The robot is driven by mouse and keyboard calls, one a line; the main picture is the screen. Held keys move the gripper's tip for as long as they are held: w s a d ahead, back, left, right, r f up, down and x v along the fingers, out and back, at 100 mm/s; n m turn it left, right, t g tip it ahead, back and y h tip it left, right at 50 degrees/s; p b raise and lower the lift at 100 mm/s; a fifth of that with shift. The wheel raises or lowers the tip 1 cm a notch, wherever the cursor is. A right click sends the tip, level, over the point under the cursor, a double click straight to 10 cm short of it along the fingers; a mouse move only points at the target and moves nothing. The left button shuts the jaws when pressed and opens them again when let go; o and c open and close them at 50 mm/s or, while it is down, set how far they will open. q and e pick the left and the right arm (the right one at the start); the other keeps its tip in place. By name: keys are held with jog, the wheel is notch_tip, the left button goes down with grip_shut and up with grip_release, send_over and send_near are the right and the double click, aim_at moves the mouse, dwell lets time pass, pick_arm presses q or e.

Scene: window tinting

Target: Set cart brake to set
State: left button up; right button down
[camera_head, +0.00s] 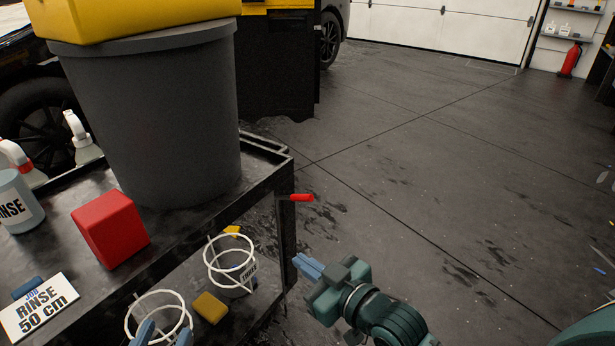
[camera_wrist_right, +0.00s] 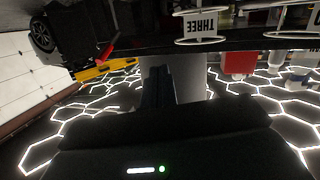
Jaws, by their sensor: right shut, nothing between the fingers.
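The cart (camera_head: 190,245) is black, with a short red lever (camera_head: 301,197) sticking out to the right from its corner post. The lever looks about level in the head view. A red lever-like piece (camera_wrist_right: 108,50) also shows at the upper left in the right wrist view. My right gripper (camera_head: 308,267) is shut and empty, below the lever and apart from it, just right of the cart's post. Its dark fingers (camera_wrist_right: 158,85) show in the right wrist view. My left gripper (camera_head: 165,335) shows only its two blue fingertips at the bottom edge, spread apart by the white ring holder.
A grey bin (camera_head: 150,120) with a yellow object on top stands on the cart, by a red block (camera_head: 110,230) and a RINSE sign (camera_head: 40,307). White ring holders (camera_head: 230,262) and a yellow sponge (camera_head: 210,308) sit lower.

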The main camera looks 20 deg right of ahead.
jog(key=w+d+r+g+h+p, duration=0.1)
jog(key=w+d, duration=0.2)
jog(key=w, duration=0.3)
jog(key=g+p, duration=0.2)
jog(key=g, duration=0.1)
send_near(293, 198)
jog(key=s+r, duration=0.1)
pick_arm(q)
jog(key=shift+s+a+f+g+y+p, duration=0.1)
jog(key=shift+s+a+g+y+p, duration=0.05)
jog(key=shift+a+g+y+p, duration=0.85)
pick_arm(e)
jog(key=w+d+r+g+y, duration=0.1)
jog(key=w+d+r+g, duration=0.1)
jog(key=r, duration=0.6)
jog(key=shift+w+d+m+g, duration=0.3)
jog(key=shift+w+d+g, duration=0.15)
jog(key=shift+d, duration=0.45)
pick_arm(q)
jog(key=shift+d, duration=0.15)
pick_arm(e)
jog(key=shift+f, duration=0.1)
